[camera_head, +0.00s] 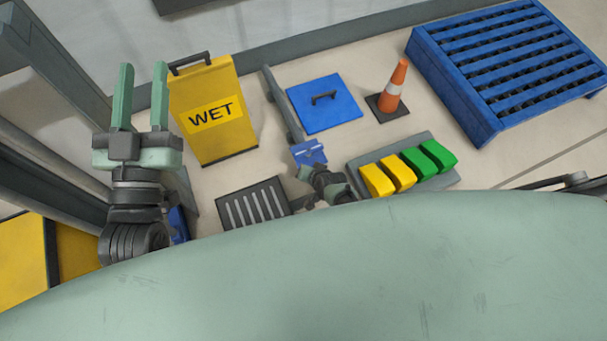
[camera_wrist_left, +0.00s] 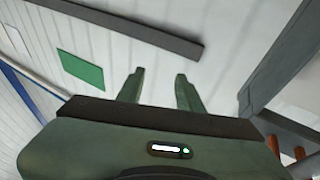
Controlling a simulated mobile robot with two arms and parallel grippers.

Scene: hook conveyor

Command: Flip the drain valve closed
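My left gripper (camera_head: 143,88) is raised at the left of the head view, its two pale green fingers apart with nothing between them. In the left wrist view its fingers (camera_wrist_left: 160,88) are also apart and empty, in front of a pale wall. What seems to be my right gripper (camera_head: 325,180), dark grey and pale green, is low in the middle of the head view. Its fingers cannot be made out. A small blue piece (camera_head: 309,152) with a light mark is just beyond it; whether they touch is unclear. I cannot clearly identify the drain valve in either view.
A yellow WET sign (camera_head: 213,112) stands right of my left gripper. A slotted floor grate (camera_head: 254,204), a blue hatch (camera_head: 324,103), an orange cone (camera_head: 394,88), a grey tray (camera_head: 359,170) with yellow and green blocks, and a blue slatted platform (camera_head: 512,62) are around.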

